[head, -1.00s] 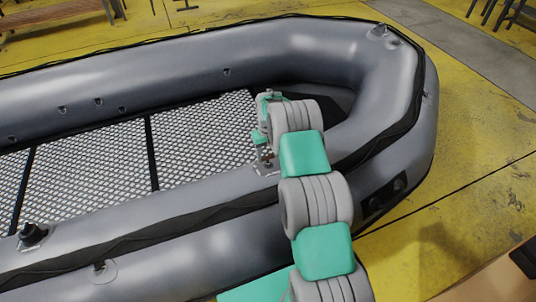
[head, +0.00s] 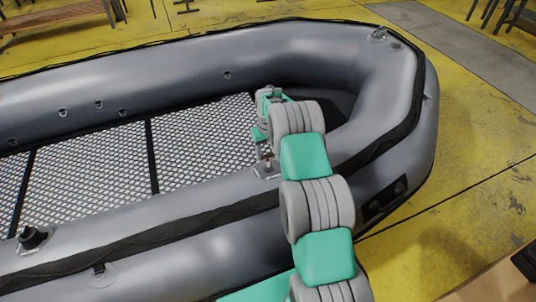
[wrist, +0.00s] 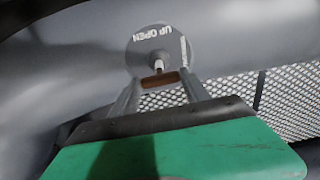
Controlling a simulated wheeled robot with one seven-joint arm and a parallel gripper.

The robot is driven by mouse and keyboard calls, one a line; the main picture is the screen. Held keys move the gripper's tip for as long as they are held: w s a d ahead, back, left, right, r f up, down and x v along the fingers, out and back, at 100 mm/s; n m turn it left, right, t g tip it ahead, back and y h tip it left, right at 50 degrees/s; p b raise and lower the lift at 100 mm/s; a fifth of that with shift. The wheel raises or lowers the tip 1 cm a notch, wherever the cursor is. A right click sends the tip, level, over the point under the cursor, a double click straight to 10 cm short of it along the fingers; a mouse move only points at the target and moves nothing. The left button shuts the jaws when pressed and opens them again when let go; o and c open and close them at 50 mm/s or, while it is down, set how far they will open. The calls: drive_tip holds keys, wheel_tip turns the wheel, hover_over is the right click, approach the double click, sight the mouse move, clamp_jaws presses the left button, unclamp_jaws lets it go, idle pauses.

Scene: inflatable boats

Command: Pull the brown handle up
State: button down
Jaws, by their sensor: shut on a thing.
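The brown handle (wrist: 160,79) shows in the wrist view as a short bar lying crosswise between the fingertips of my gripper (wrist: 158,82). My gripper is shut on it. Behind the handle is a round grey patch (wrist: 143,47) on the boat tube with the words "UP OPEN", upside down in this view, and a small pale stem at its middle. In the head view my gripper (head: 265,158) points down at the inner side of the near tube, and the handle is barely visible there.
The grey inflatable boat (head: 210,240) lies on a yellow floor (head: 470,160). Its mesh deck (head: 205,130) has dark cross straps and is clear left of my arm. A black valve (head: 32,237) stands on the near tube. Benches (head: 60,15) stand at the back.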

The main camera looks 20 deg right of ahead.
sight(267, 154)
drive_tip(key=c, duration=0.8)
unclamp_jaws()
drive_tip(key=shift+r, duration=0.35)
drive_tip(key=shift+o, duration=1.4)
drive_tip(key=shift+f, duration=0.15)
wheel_tip(267, 154, up, 8)
drive_tip(key=shift+f, duration=0.1)
